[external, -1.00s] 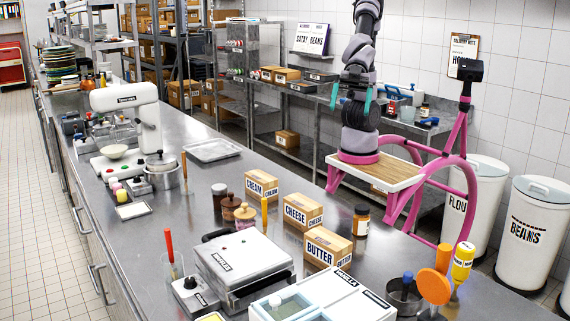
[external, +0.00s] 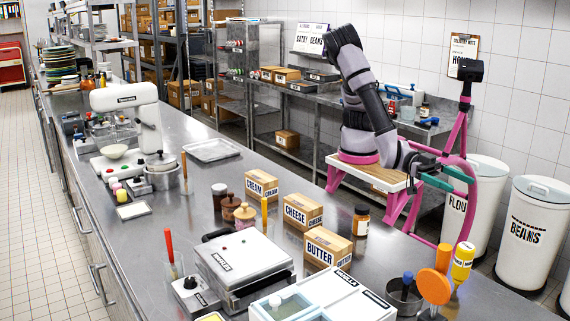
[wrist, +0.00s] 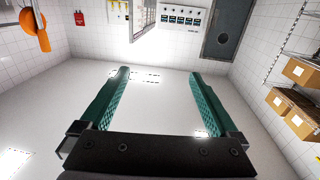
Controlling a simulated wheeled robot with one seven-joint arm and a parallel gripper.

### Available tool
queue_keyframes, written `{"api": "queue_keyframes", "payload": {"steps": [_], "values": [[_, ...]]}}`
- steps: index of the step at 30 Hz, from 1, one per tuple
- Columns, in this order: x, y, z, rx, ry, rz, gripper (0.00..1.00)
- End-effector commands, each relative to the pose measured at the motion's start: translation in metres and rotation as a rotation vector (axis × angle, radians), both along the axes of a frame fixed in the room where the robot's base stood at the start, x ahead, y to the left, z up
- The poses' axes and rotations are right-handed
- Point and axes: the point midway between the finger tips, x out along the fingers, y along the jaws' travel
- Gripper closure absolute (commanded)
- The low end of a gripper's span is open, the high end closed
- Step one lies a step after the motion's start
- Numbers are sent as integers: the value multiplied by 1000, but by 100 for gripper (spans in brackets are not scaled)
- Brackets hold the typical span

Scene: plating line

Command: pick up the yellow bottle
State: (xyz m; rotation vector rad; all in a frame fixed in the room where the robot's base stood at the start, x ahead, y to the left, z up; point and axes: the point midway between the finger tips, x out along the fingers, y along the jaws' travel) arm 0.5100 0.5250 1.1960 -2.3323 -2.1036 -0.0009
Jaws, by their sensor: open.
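The yellow bottle (external: 462,262), with a pale label, is at the front right of the counter in the external view, beside an orange disc-shaped utensil (external: 435,287). Its narrow end points down. My gripper (external: 472,172) has teal fingers. In the external view it shows above the bottle in the picture, in front of the pink frame, apart from the bottle. In the wrist view my gripper (wrist: 160,74) is open, with nothing between its fingers. I cannot make out the yellow bottle in that view.
A metal pot (external: 404,296) stands left of the orange utensil. Butter (external: 328,248), cheese (external: 303,212) and cream (external: 261,184) boxes and an amber jar (external: 361,220) stand on the counter. White bins (external: 533,232) stand behind at the right. The wrist view shows boxes (wrist: 297,120) on shelves at right.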

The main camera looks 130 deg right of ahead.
Motion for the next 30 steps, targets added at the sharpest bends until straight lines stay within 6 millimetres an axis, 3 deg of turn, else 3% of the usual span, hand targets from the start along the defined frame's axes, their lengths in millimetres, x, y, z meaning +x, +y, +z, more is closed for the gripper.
{"api": "queue_keyframes", "payload": {"steps": [1,6,12,18,30], "values": [[-2,0,-33,-8,12,2,4],[-2,0,-121,-7,7,0,4],[0,0,-179,-2,1,0,4],[0,4,-197,0,-1,1,4],[7,55,-197,-1,-1,0,4]]}}
